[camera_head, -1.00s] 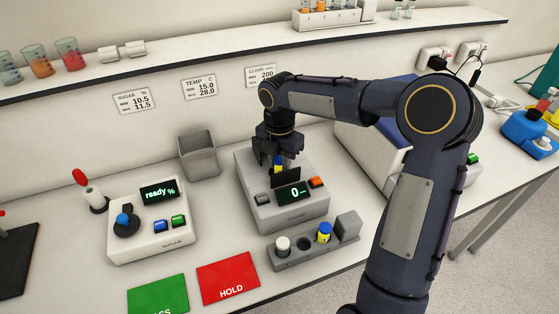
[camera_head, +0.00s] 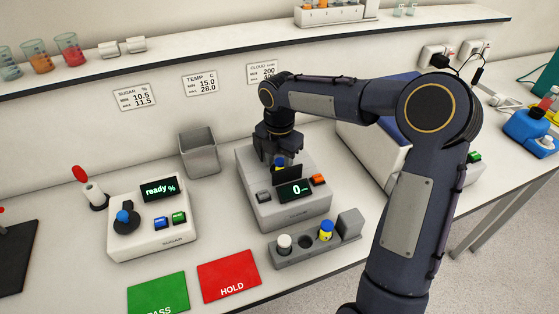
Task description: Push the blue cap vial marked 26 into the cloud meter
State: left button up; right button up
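The cloud meter (camera_head: 296,213) is a grey box on the bench, its display reading 0 with a small unit mark. A vial with a blue cap (camera_head: 280,161) and a little yellow showing stands at its top, behind a dark upright flap (camera_head: 286,176). Its number cannot be read. My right gripper (camera_head: 279,153) points down right over this vial, its dark fingers close around or above the cap. Whether the fingers grip it is hidden. My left gripper is out of view.
A grey rack (camera_head: 318,247) in front holds a white-capped vial (camera_head: 284,243) and a yellow vial with a blue cap (camera_head: 326,230), with an empty hole between. The sugar meter (camera_head: 151,217) reads ready. A grey bin (camera_head: 198,153) and green and red mats (camera_head: 229,275) are nearby.

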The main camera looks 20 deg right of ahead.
aim_at(280, 161)
jog(key=shift+s+d+f, duration=0.2)
jog(key=shift+s+f, duration=0.2)
jog(key=shift+f, duration=0.05)
jog(key=shift+r, duration=0.1)
jog(key=r, duration=0.8)
jog(key=shift+w+a+r, duration=0.15)
jog(key=shift+w, duration=0.1)
jog(key=shift+s+r, duration=0.1)
jog(key=shift+r, duration=0.1)
jog(key=s+r+m+t+y, duration=0.1)
jog(key=s+r+m+t, duration=0.1)
jog(key=s+m, duration=1.25)
jog(key=s+a+f+m+t+y, duration=0.1)
jog(key=s+f+m, duration=0.1)
jog(key=s+m, duration=0.3)
jog(key=s+a+f+m+t+y, duration=0.1)
jog(key=s+a+f+m+t, duration=0.1)
jog(key=s+m, duration=0.4)
jog(key=shift+s+f+y, duration=0.4)
jog(key=shift+f, duration=0.35)
jog(key=shift+a, duration=0.1)
